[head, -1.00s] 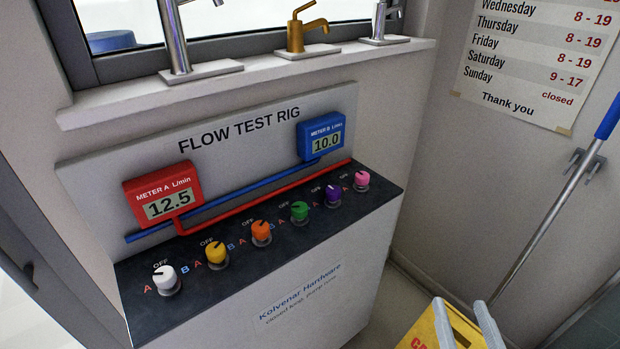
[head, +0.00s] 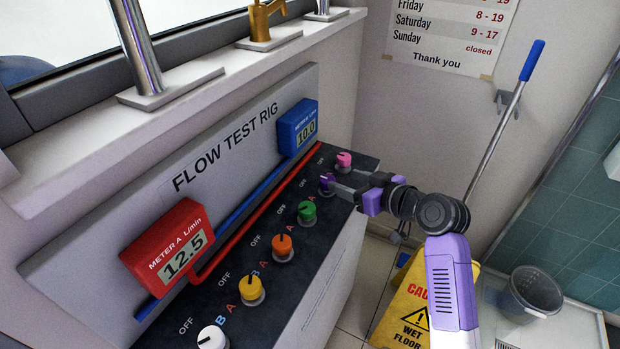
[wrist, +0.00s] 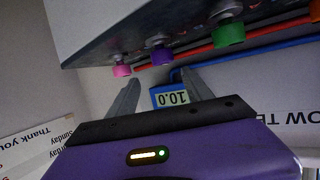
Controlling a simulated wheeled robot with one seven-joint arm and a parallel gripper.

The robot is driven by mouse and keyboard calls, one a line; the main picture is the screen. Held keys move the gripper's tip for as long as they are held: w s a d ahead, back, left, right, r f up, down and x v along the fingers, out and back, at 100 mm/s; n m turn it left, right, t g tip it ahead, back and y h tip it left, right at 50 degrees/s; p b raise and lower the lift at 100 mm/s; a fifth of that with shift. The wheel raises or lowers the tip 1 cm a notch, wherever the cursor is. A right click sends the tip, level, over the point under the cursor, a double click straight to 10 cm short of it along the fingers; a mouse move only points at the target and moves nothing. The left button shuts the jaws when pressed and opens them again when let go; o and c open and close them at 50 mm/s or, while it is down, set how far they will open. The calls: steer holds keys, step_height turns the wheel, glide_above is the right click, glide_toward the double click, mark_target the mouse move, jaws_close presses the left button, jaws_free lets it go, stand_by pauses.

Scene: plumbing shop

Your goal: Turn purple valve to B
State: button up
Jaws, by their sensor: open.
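The purple valve (head: 327,182) is a small knob near the far end of the rig's dark top, between the green and pink knobs. It also shows in the wrist view (wrist: 161,55), upside down, ahead of my gripper and between the lines of its two fingers. My gripper (head: 338,187) is open and reaches in from the right, its fingertips at or close beside the purple knob. In the wrist view the fingers (wrist: 158,88) are spread and empty. Contact cannot be told. The knob's pointer and its A and B labels are too small or hidden to read.
The pink knob (head: 344,160) and green knob (head: 307,212) stand close on either side. Orange (head: 282,247), yellow (head: 252,290) and white (head: 212,338) knobs continue nearer. Meter A (head: 170,246) reads 12.5; meter B (head: 298,127) reads 10.0. A wet-floor sign (head: 408,300) stands right of the rig.

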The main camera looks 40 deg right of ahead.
mark_target(327, 179)
steer(key=shift+s+a+f+n+y, duration=0.1)
steer(key=shift+a+f+n+y, duration=0.2)
steer(key=shift+a+f, duration=0.05)
steer(key=p+x, duration=0.1)
steer(key=x, duration=0.6)
steer(key=shift+w+d+f, duration=0.1)
steer(key=shift+w+f, duration=0.1)
steer(key=shift+w, duration=0.1)
jaws_close()
